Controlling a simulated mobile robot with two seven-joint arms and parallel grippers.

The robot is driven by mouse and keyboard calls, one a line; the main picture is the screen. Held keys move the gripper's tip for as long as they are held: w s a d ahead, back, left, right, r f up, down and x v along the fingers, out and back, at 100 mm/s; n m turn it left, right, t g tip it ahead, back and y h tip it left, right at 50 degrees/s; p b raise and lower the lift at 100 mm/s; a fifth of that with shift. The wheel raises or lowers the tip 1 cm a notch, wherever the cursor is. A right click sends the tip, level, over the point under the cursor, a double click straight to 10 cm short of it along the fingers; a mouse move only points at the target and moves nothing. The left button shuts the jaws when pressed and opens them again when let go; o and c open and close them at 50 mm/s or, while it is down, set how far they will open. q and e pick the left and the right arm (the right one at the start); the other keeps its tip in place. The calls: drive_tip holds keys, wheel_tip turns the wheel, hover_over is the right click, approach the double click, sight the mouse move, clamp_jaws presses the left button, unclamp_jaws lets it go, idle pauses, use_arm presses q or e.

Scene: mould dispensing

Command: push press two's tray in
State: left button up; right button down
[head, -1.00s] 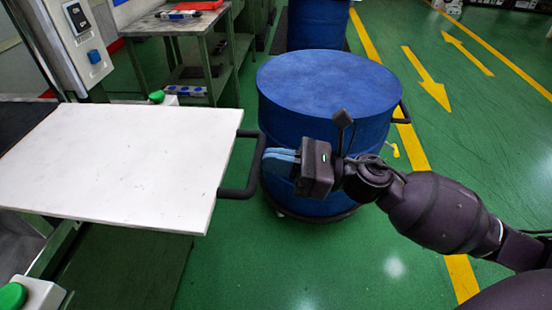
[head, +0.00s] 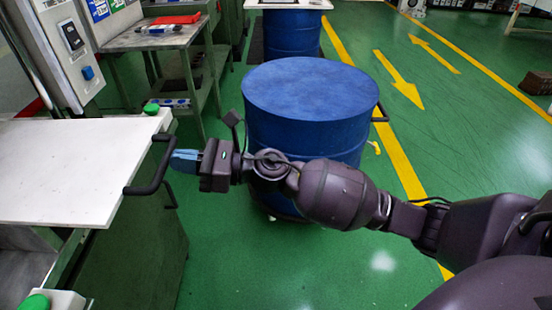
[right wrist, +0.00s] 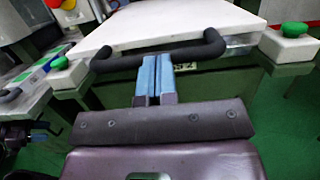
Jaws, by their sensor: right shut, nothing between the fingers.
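The white tray (head: 70,170) sticks out of the press at the left of the head view, its black handle (head: 152,168) facing right. My right gripper (head: 176,161) is shut and empty, with its blue fingertips at the handle's bar. In the right wrist view the tray (right wrist: 180,28) lies ahead, and the blue fingertips (right wrist: 154,72) meet the middle of the black handle (right wrist: 160,56). Whether they press hard on it I cannot tell.
A blue drum (head: 305,110) stands just behind my right forearm. A green button box (head: 50,300) is at the press's near side, another green button (head: 151,108) at its far side. A workbench (head: 155,38) stands behind. Green floor is open to the right.

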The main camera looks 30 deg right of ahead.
approach(77, 156)
drive_tip(key=x, duration=0.3)
drive_tip(key=shift+s+a, duration=0.15)
drive_tip(key=shift+a, duration=0.05)
drive_tip(key=x, duration=0.4)
drive_tip(key=f+b+x, duration=0.1)
drive_tip(key=x, duration=0.1)
drive_tip(key=shift+w+a+f, duration=0.1)
drive_tip(key=shift+w+a, duration=0.05)
drive_tip(key=shift+w, duration=0.1)
use_arm(q)
drive_tip(key=shift+w+d, duration=0.15)
drive_tip(key=shift+d, duration=0.15)
use_arm(e)
drive_tip(key=shift+r, duration=0.3)
drive_tip(key=shift+r, duration=0.15)
use_arm(q)
drive_tip(key=shift+f, duration=0.1)
